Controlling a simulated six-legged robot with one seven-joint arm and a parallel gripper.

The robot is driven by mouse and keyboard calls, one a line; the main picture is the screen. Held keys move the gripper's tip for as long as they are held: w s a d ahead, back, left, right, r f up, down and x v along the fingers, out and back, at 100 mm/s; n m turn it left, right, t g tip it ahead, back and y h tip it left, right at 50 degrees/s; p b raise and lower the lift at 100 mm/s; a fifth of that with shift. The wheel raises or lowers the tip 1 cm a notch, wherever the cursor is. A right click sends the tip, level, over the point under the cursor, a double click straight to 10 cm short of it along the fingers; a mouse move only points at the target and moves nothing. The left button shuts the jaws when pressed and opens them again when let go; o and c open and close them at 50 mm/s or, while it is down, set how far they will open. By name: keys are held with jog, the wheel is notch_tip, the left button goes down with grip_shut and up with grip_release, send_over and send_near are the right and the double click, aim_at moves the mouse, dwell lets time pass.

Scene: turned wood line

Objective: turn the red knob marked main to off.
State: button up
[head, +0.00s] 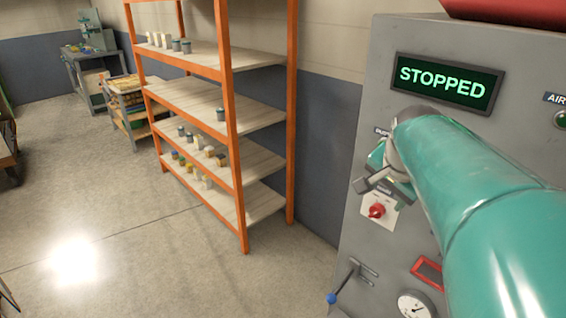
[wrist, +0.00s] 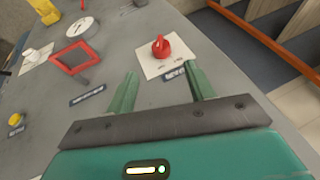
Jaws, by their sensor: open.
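The red knob (head: 376,211) sits on a white plate (head: 380,222) on the front of a grey cabinet (head: 360,55). In the wrist view the red knob (wrist: 160,47) stands on its plate (wrist: 172,60), with a small dark label (wrist: 174,73) beside it, too small to read surely. The knob's setting is not clear. My gripper (head: 378,186) is in front of the cabinet, just above the knob in the head view. In the wrist view my gripper (wrist: 162,73) has its two green fingers apart and empty, with the knob beyond their tips. No contact with the knob shows.
A display (head: 444,82) reads STOPPED. A red frame (head: 427,272), a gauge (head: 414,306) and a blue-tipped lever (head: 333,297) are below the knob. A yellow button (wrist: 15,119) shows in the wrist view. An orange shelf rack (head: 238,160) stands left; floor before it is clear.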

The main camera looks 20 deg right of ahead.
aim_at(377, 210)
jog(key=x, duration=1)
jog(key=shift+f, duration=0.15)
jog(key=shift+c, duration=0.2)
jog(key=c, duration=0.9)
